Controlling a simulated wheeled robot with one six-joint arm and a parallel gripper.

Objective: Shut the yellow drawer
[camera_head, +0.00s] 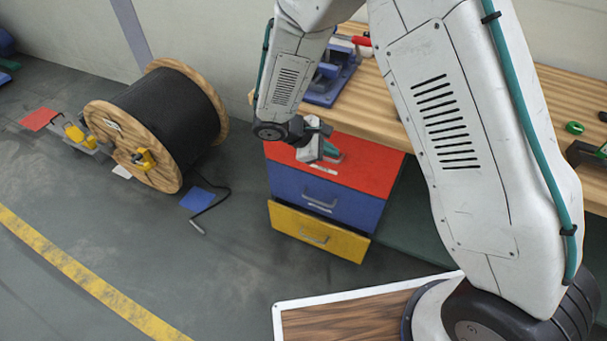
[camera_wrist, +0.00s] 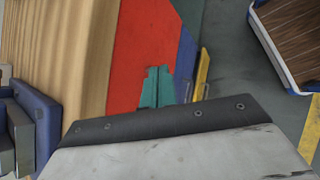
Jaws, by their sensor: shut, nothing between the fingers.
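The yellow drawer (camera_head: 335,241) is the lowest of a stack under the wooden bench, below a blue drawer (camera_head: 350,207) and a red drawer (camera_head: 375,172). Its front stands out a little from the blue one, so it looks slightly open; it has a grey bar handle (camera_head: 314,239). In the wrist view the yellow drawer (camera_wrist: 203,70) shows as a thin strip beyond the blue. My gripper (camera_head: 328,152) is in front of the red drawer, above the yellow one. Its teal fingers (camera_wrist: 157,87) are together and empty. Whether they touch the red front cannot be told.
The wooden bench (camera_head: 555,105) runs above the drawers, with a blue vise-like tool (camera_head: 330,85) on it. A black cable reel (camera_head: 165,120) stands on the floor at left. A blue sheet (camera_head: 204,198) and a bent bar lie near it. Floor left of the drawers is mostly clear.

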